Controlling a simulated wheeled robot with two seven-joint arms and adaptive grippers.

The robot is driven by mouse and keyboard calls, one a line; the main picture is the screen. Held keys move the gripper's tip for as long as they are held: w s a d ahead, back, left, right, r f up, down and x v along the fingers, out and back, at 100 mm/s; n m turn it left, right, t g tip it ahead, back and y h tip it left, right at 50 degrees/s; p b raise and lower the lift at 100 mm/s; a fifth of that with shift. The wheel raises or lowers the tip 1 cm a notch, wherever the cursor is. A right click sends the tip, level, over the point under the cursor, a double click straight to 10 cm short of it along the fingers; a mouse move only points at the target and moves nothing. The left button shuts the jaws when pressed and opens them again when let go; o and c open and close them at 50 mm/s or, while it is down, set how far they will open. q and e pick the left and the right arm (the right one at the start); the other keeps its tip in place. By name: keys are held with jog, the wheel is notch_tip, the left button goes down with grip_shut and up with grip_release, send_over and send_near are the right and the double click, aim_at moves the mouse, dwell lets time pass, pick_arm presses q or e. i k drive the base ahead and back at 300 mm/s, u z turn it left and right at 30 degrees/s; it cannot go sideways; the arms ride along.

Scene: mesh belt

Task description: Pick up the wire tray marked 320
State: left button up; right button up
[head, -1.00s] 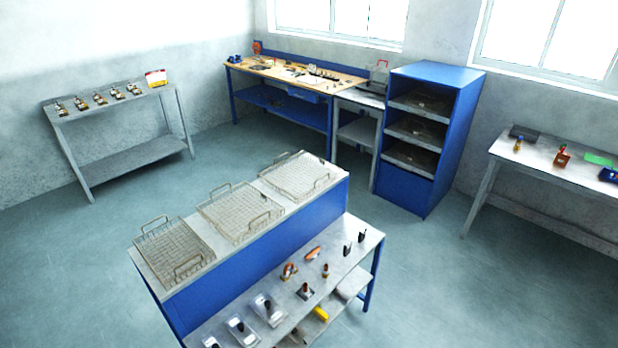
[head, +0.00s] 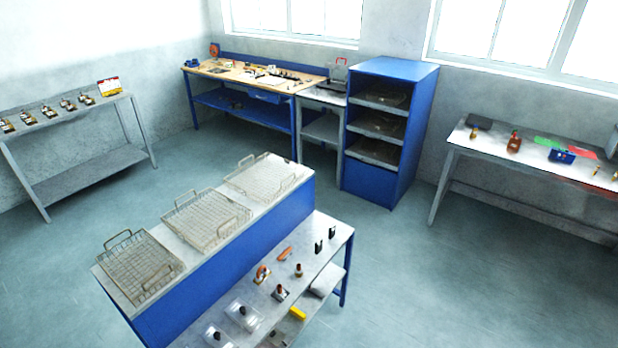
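Three wire trays with looped handles lie in a row on the raised top of the blue bench. The near wire tray (head: 139,267) is at the left end, the middle wire tray (head: 206,219) is next to it, and the far wire tray (head: 264,178) is at the back end. They appear empty. No marking 320 can be read on any of them at this size. Neither of my grippers shows in the head view.
The blue bench (head: 262,227) has a lower front shelf (head: 322,262) with small tools. A blue rack (head: 371,180) and a wooden-topped workbench (head: 228,70) stand behind. Side tables stand left (head: 90,168) and right (head: 500,160). Open floor (head: 440,290) lies right of the bench.

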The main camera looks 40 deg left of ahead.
aim_at(242, 191)
jog(key=z, duration=0.05)
jog(key=i, duration=1.7)
jog(key=u, duration=3.15)
jog(key=i, duration=0.5)
jog(key=u, duration=0.1)
